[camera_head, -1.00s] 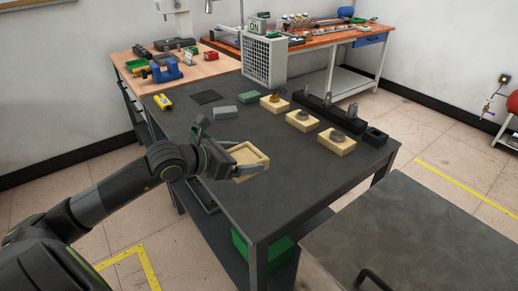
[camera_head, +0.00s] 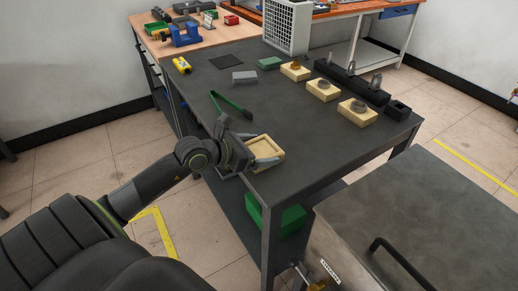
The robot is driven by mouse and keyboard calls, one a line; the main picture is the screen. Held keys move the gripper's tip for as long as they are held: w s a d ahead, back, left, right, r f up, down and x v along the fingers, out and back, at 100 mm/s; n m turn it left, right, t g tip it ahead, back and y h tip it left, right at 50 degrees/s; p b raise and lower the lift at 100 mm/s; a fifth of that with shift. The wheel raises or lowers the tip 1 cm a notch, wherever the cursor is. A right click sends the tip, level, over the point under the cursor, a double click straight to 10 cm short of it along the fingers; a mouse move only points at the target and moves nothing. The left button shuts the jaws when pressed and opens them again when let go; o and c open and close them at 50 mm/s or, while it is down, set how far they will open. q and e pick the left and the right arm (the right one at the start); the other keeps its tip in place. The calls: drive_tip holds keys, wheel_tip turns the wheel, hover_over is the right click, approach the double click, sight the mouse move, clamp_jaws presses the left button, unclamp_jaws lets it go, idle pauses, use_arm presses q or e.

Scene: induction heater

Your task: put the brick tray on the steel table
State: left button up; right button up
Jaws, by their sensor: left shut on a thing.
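The brick tray (camera_head: 265,150) is a pale, shallow, square tray with a raised rim. My left gripper (camera_head: 262,161) is shut on its near left side. The tray looks roughly level and appears over the near left part of the dark steel table (camera_head: 310,133), close to its left edge. I cannot tell whether it touches the top. Part of the tray is hidden by the fingers. My right gripper is not in view.
Green-handled tongs (camera_head: 230,103) lie behind the tray. Several pale bricks with metal parts, one being a brick (camera_head: 323,91), and a black rack (camera_head: 350,80) stand at the back right. A grey cart (camera_head: 430,215) is at right. The table's middle is clear.

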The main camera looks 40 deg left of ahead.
use_arm(q)
drive_tip(key=shift+f, duration=0.1)
drive_tip(key=o, duration=0.9)
drive_tip(key=shift+s+a+r, duration=0.25)
drive_tip(key=shift+s+r, duration=0.1)
drive_tip(key=shift+s, duration=0.15)
drive_tip(key=shift+p+v, duration=2.6)
drive_tip(key=shift+v, duration=2.85)
